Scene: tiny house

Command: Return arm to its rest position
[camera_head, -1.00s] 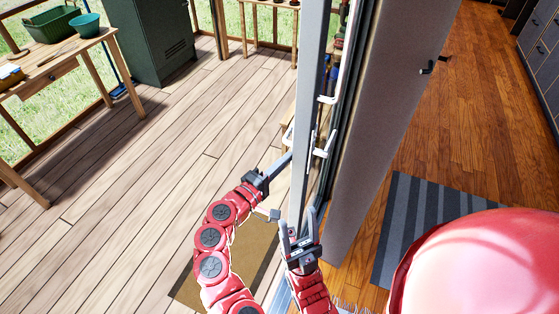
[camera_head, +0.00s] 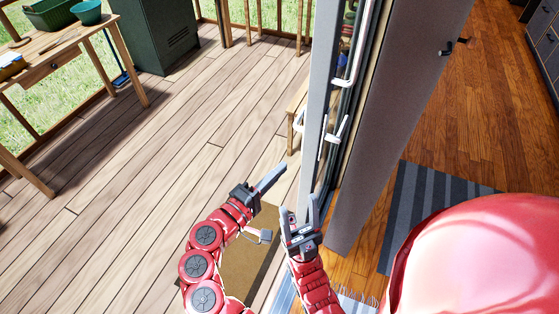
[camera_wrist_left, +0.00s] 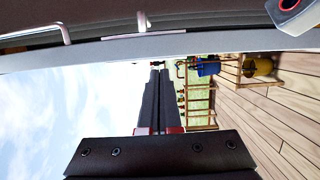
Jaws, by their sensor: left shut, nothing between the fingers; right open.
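My left arm reaches in from the lower left of the head view over the deck. Its gripper (camera_head: 270,182) is shut and empty, pointing up and right, a little left of the door edge and apart from it. In the left wrist view its fingers (camera_wrist_left: 158,100) lie together with nothing between them. My right gripper (camera_head: 299,212) is open and empty, lower and to the right, close to the foot of the door frame; I cannot tell whether it touches.
A glass door (camera_head: 314,110) with white handles (camera_head: 336,130) stands upright beside the grippers. A brown mat (camera_head: 240,262) lies under my left arm. A striped rug (camera_head: 425,205) lies indoors. A wooden table (camera_head: 72,50) stands far left. Open deck lies left.

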